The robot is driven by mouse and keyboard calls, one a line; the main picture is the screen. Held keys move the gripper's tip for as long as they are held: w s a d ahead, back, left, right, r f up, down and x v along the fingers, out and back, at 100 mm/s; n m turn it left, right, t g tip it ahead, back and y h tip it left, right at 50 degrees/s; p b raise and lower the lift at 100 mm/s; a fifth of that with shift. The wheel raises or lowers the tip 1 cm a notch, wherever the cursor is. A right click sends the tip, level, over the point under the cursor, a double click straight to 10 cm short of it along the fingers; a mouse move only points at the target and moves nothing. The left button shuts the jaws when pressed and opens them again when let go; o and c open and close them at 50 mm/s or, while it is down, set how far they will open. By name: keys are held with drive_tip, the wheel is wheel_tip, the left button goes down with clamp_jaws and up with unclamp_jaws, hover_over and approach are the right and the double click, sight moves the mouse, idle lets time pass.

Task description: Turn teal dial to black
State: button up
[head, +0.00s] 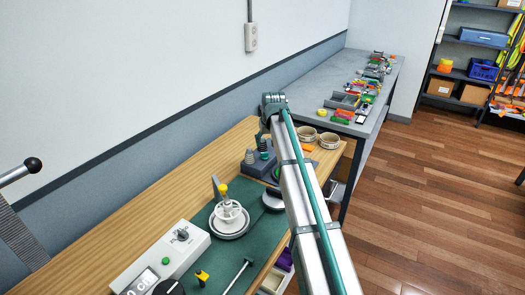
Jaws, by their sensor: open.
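I cannot make out a teal dial for certain. A grey block (254,168) stands on the wooden bench beside my arm, with cone-shaped pieces and small teal parts on it; my arm covers its right side. A black round dial (169,288) is cut off by the bottom edge. My arm reaches from the lower right to a bent joint above the bench. My gripper cannot be made out beyond that joint.
A green mat (199,249) holds a white dish (230,218) with a yellow-topped piece and a T-shaped tool (238,270). A grey table (318,84) with small items is behind. A black-knobbed lever (33,165) is at left.

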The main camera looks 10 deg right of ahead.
sight(265, 153)
drive_tip(key=p+x, duration=0.1)
drive_tip(key=x, duration=0.7)
drive_tip(key=shift+p, duration=0.3)
clamp_jaws()
